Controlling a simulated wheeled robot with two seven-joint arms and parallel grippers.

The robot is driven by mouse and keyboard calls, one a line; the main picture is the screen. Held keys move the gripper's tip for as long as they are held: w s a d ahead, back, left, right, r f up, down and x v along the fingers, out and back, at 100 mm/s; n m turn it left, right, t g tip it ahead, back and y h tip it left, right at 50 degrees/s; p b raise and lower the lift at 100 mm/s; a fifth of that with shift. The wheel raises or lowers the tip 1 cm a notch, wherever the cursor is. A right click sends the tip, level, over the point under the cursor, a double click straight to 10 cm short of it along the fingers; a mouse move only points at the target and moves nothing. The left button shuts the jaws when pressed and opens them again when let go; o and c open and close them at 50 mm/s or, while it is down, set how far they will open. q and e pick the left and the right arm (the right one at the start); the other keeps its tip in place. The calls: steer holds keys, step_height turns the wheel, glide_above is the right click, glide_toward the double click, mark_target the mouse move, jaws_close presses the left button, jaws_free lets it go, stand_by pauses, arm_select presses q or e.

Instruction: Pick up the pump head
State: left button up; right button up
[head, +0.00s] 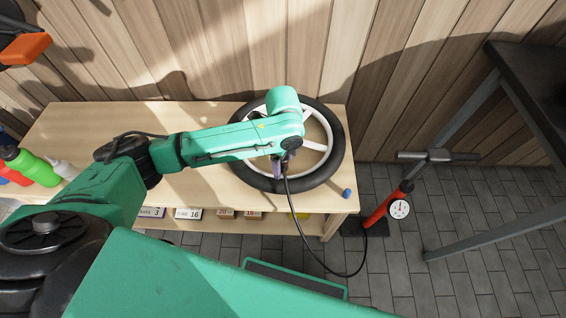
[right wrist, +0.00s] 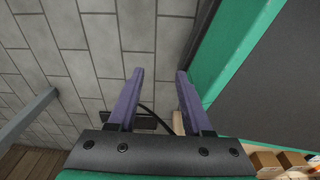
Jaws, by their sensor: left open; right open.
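The red floor pump (head: 385,208) with a round gauge stands on the floor right of the bench. Its black hose (head: 322,268) loops along the floor and rises to my left gripper (head: 284,163), over the lower part of the wheel (head: 334,165). The pump head is at that hose end, small, dark and mostly hidden by the gripper; I cannot tell whether it lies between the fingers. The left gripper is open. My right gripper (right wrist: 160,76) is open and empty in the right wrist view, pointing down over floor tiles, with a dark hose visible beyond its fingers.
The white-rimmed wheel lies flat on the wooden bench (head: 85,125). A small blue cap (head: 347,192) is by the bench's right edge. Bottles (head: 35,167) stand at the left. A dark table (head: 528,75) is at right. Labelled boxes (head: 188,213) sit on the lower shelf.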

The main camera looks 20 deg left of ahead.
arm_select(q)
steer(key=shift+r, duration=0.1)
jaws_close()
